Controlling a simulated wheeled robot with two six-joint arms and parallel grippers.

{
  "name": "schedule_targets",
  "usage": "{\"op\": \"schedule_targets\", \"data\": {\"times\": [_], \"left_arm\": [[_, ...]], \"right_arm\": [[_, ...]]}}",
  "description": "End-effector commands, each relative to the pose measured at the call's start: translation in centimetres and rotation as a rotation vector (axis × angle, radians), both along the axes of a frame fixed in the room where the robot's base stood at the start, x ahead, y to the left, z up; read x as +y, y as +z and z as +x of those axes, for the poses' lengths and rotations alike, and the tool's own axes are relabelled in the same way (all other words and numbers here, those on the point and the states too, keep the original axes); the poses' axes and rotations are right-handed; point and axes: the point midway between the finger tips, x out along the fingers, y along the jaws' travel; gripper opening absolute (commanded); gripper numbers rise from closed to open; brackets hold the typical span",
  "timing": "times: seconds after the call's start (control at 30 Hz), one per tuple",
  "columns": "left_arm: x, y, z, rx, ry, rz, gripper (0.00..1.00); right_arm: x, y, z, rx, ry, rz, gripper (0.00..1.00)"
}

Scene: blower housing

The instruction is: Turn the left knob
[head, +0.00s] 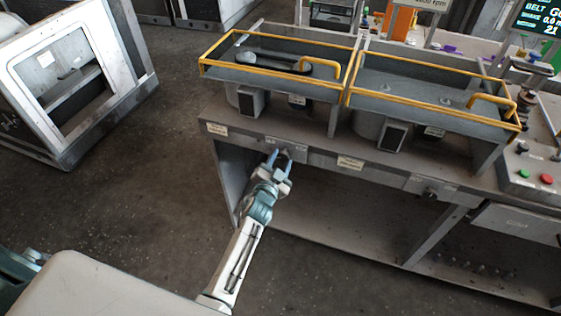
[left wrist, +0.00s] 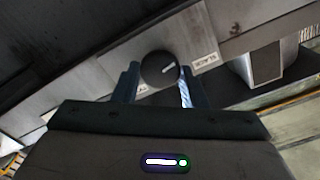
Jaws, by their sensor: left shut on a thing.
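The left knob (left wrist: 158,69) is a round dark dial with a pale pointer mark, on the front panel of the bench. In the left wrist view it sits between the two fingers of my left gripper (left wrist: 158,88), which is shut on it. In the head view my left gripper (head: 279,158) reaches the left part of the bench's front edge, and its fingers mostly hide the knob. A small label lies right of the knob in the wrist view. The right knob (head: 430,193) is on the front panel further right. My right gripper is not in view.
Two yellow-railed trays (head: 210,66) stand on the bench above the panel. A control box (head: 530,172) with green and red buttons is at the right. A white-framed cabinet (head: 62,85) stands at the left. The floor (head: 130,200) in between is clear.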

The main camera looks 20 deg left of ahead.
Motion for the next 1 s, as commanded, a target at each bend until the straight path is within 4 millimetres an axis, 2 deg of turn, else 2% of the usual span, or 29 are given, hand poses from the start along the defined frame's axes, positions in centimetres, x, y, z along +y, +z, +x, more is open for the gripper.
{"op": "schedule_targets", "data": {"times": [0.4,0.43,0.53,0.83,1.0], "left_arm": [[0.0,-0.1,0.0,0.001,0.000,0.008,0.16],[0.0,-0.1,0.0,0.001,0.000,0.008,0.42],[0.0,-0.1,0.0,0.001,0.000,0.008,0.60],[0.0,0.0,-0.2,0.001,0.001,0.007,0.60],[0.1,0.0,-2.0,0.003,0.001,0.007,0.60]], "right_arm": [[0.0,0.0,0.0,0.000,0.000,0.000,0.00],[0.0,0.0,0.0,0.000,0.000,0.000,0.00],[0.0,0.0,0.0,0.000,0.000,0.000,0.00],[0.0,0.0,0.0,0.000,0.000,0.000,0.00],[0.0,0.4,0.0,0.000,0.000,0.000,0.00]]}}
